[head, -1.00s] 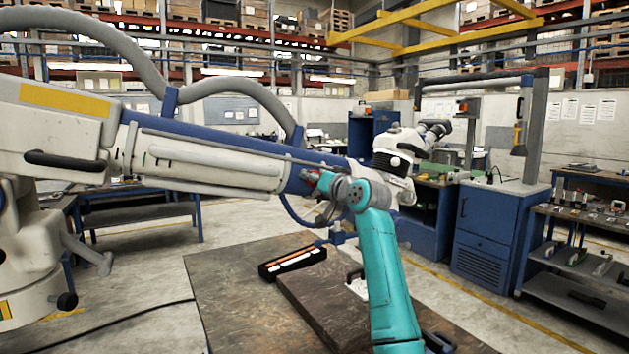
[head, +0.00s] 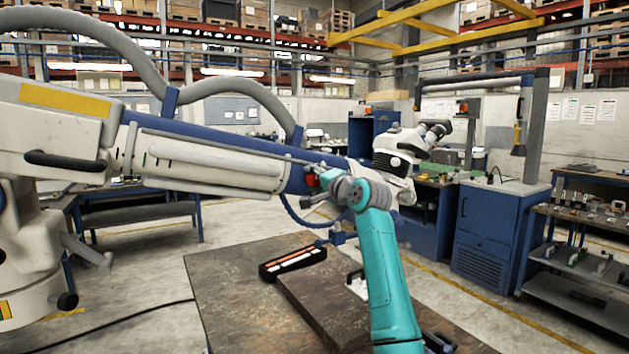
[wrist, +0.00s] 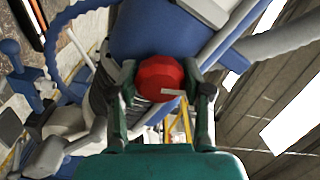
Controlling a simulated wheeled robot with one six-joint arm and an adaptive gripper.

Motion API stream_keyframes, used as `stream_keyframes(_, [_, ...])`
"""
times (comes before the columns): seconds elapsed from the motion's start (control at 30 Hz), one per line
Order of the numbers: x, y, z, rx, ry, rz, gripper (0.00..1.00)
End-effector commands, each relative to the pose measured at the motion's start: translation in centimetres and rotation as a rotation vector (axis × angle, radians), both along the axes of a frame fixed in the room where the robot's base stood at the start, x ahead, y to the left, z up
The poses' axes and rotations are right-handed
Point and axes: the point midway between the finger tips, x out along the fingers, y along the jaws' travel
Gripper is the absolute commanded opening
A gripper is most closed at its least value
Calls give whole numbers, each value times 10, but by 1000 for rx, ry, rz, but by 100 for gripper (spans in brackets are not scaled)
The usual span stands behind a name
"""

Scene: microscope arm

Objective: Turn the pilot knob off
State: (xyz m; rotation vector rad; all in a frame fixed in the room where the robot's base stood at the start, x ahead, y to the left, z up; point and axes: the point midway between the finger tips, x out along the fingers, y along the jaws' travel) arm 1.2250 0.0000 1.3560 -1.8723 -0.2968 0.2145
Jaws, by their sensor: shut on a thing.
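The red pilot knob (wrist: 158,76) is faceted and has a white pointer mark. In the wrist view it sits between the two fingers of my gripper (wrist: 162,82), which is shut on it. The mark lies nearly level, on the lower right of the knob's face. In the head view the knob (head: 312,178) is on the side of the blue arm tube (head: 300,178) of the microscope, with my gripper (head: 316,189) at it. My fingers partly hide it there.
The white microscope head (head: 398,155) is just right of my wrist. A blue cable (head: 290,210) hangs below the tube. A table (head: 235,290) with a black tray (head: 292,262) stands below. Blue cabinets stand at the back right.

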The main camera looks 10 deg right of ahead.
Motion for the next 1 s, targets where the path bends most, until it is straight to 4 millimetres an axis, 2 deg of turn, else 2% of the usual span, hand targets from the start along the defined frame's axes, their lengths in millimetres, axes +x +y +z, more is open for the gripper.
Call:
stream_keyframes(0.63, [0, -1, 0, 44, 15, -1, 14])
stream_keyframes(0.67, [0, -1, 0, 44, 15, -1, 57])
stream_keyframes(0.73, [0, -1, 0, 44, 15, -1, 74])
stream_keyframes(1.0, [0, 0, 0, 44, 14, 0, 74])
